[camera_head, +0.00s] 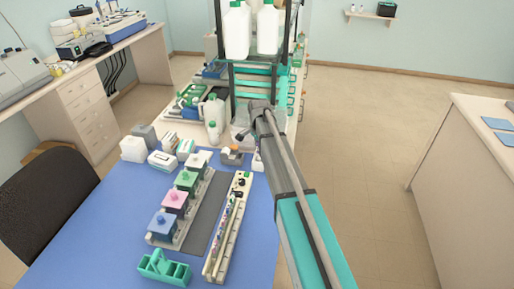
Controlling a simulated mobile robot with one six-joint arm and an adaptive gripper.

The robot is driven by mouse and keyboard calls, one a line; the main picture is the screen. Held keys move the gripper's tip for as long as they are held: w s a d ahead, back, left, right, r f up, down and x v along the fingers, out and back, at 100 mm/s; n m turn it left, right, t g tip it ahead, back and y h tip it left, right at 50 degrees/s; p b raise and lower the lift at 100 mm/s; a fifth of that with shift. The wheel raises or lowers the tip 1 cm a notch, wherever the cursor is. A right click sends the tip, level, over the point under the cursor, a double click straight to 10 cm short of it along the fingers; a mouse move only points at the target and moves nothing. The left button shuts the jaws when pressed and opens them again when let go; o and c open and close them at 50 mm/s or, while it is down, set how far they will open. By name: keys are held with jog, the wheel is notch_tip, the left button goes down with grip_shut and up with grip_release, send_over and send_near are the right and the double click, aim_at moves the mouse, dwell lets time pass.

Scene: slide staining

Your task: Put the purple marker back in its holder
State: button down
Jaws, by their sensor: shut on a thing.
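My gripper (243,133) is at the end of my arm, above the far edge of the blue mat. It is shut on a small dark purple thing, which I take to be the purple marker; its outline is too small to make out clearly. A small grey block with an orange part (231,155) sits on the mat just below and left of my gripper. A long white rack (210,268) with small coloured pieces lies nearer on the mat. I cannot tell for certain which thing is the marker's holder.
A row of staining jars with green, pink and blue lids (175,200) stands left of a grey strip (208,205). A green rack (163,270) lies at the near edge. White bottles and boxes crowd the far side. A shelf (258,70) with jugs rises behind my gripper.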

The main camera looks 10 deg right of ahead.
jog(key=shift+f+b, duration=0.75)
jog(key=shift+f, duration=0.2)
jog(key=shift+f+b, duration=0.45)
jog(key=shift+b, duration=0.05)
dwell(0.9)
jog(key=c, duration=0.5)
grip_release()
jog(key=shift+s, duration=0.1)
dwell(0.5)
jog(key=shift+r, duration=0.15)
